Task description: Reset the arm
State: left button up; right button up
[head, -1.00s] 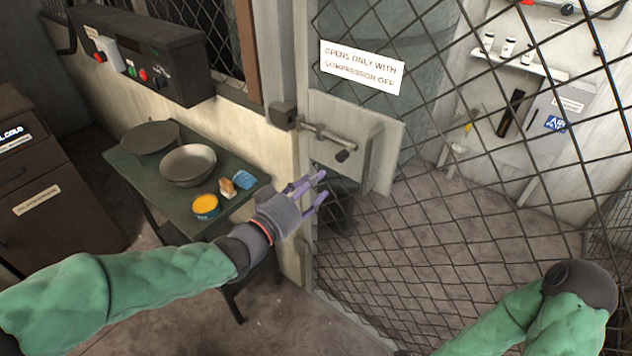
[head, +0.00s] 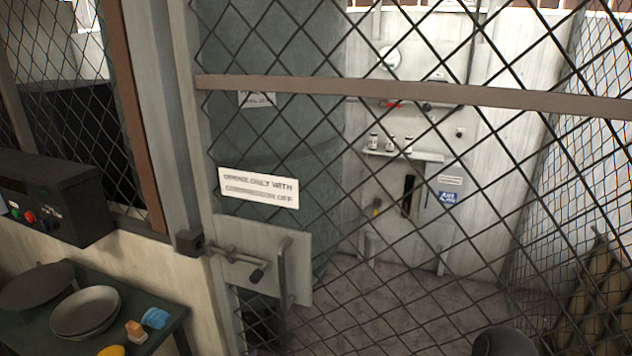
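Neither of my grippers shows in the head view. A dark rounded part of my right arm (head: 503,341) shows at the bottom edge, right of the middle. The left arm is out of the picture. A mesh gate with a pale latch plate (head: 262,262) and a sliding bolt (head: 235,258) stands in front of me. The bolt lies across from the frame bracket (head: 188,243) onto the plate. A white sign (head: 258,188) hangs above the plate.
A green table (head: 30,325) at the lower left holds a dark pan (head: 36,287), a grey bowl (head: 86,312), a yellow-topped tin (head: 111,351) and small blocks. A control box (head: 55,200) is above it. Behind the mesh are a shelf (head: 403,154) and stacked sacks (head: 600,300).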

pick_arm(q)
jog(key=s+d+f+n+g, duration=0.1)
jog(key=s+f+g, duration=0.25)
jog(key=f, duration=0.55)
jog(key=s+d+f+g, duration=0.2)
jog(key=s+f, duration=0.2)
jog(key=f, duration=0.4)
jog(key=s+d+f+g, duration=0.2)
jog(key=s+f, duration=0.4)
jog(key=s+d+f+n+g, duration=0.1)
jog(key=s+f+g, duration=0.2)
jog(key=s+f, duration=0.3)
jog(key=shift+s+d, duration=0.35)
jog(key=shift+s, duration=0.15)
pick_arm(e)
jog(key=shift+r, duration=0.25)
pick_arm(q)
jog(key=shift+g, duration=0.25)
pick_arm(e)
jog(key=shift+o, duration=0.9)
